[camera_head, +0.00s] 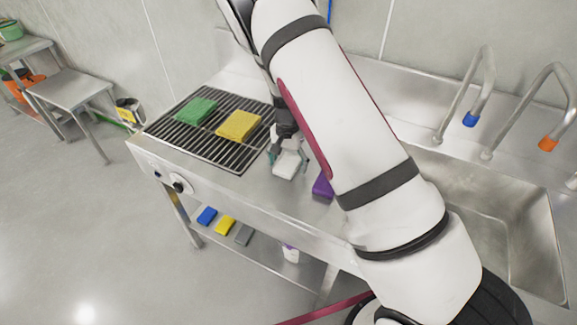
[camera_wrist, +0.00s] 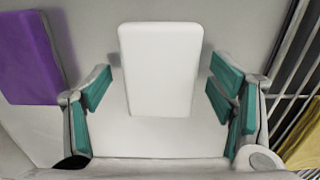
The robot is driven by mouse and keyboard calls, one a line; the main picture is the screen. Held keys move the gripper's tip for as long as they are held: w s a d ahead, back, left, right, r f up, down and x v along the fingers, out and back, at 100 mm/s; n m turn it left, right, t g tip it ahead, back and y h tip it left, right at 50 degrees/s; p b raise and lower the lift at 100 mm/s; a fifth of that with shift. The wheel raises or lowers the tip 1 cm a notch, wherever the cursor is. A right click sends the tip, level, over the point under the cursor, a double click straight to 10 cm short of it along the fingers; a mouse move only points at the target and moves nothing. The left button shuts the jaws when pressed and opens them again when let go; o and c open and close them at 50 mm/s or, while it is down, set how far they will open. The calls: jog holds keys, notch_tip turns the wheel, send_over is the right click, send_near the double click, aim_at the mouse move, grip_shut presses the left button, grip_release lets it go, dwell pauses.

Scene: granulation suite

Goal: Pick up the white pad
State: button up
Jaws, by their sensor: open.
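The white pad (camera_wrist: 160,68) lies on the steel counter, seen in the wrist view between my open fingers with a gap on each side. In the head view the white pad (camera_head: 287,164) is partly covered by my gripper (camera_head: 288,162), which is above and around it. In the wrist view my gripper (camera_wrist: 158,92) has teal finger pads to the left and right of the pad, and nothing is held. A second white surface shows below the pad in the wrist view; I cannot tell whether it is part of the pad.
A purple pad (camera_head: 323,186) lies close beside, right of the gripper. A black grate (camera_head: 205,140) at left bears a green pad (camera_head: 196,111) and a yellow pad (camera_head: 239,126). A sink (camera_head: 500,225) with two taps is at right. Several pads lie on the shelf below.

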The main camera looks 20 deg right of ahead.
aim_at(290, 165)
jog(key=c, duration=1.3)
jog(key=shift+o, duration=0.2)
jog(key=shift+w+r, duration=0.1)
jog(key=shift+r, duration=0.5)
jog(key=shift+s+d+r+b, duration=0.1)
jog(key=shift+s+r+b, duration=0.2)
jog(key=shift+r, duration=0.3)
jog(key=shift+s+r+b, duration=0.15)
jog(key=shift+s+r, duration=0.25)
jog(key=shift+r, duration=0.2)
jog(key=s+d, duration=0.1)
jog(key=s, duration=0.3)
jog(key=s+d+r, duration=0.1)
jog(key=s, duration=0.4)
jog(key=s+d, duration=0.1)
jog(key=s, duration=0.4)
jog(key=shift+s+r, duration=0.15)
jog(key=shift+s, duration=0.1)
